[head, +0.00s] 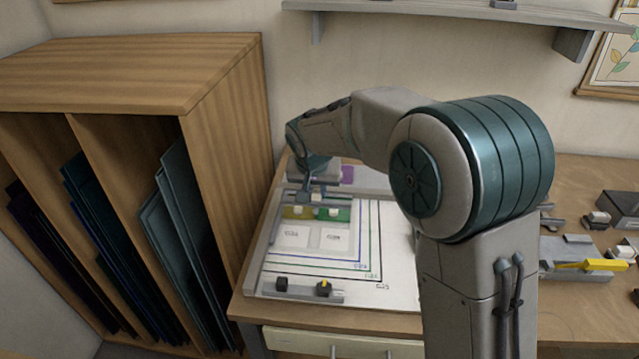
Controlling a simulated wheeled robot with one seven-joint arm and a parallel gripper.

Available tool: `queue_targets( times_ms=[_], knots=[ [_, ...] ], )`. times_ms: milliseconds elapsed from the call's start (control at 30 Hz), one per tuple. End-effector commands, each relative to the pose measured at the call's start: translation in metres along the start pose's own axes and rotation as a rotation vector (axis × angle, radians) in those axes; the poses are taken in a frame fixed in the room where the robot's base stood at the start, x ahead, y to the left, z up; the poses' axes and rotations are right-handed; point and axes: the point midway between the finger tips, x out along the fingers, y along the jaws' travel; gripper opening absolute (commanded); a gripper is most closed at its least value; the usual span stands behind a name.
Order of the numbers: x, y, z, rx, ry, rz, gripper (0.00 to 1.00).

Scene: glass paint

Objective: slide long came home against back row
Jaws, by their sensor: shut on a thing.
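My gripper (316,193) is over the back part of the white layout board (395,275). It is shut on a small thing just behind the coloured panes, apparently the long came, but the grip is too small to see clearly. A yellow-olive pane (297,213) and a green pane (333,215) lie side by side as the back row, just in front of my fingers. Two pale labelled cells, left (293,236) and right (335,239), lie in front of them. Whether the came touches the back row cannot be told.
A grey bar with black knobs (300,289) lies along the board's front. A purple piece (347,173) is behind my gripper. A wooden rack (225,140) with glass sheets stands left. Tools and a yellow-handled item (585,265) lie right. A shelf (450,12) hangs above.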

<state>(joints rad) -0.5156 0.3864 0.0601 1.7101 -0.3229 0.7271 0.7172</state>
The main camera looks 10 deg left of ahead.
Motion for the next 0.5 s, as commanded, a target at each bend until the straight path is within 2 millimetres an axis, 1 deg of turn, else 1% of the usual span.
queue_targets(
  times_ms=[33, 100, 500],
  knots=[
    [0.007, -0.002, 0.003, -0.002, 0.003, -0.003, 0.0],
    [0.011, -0.004, 0.005, -0.003, 0.003, -0.003, 0.0],
    [0.024, -0.001, 0.009, 0.002, 0.003, -0.001, 0.0]
  ],
)
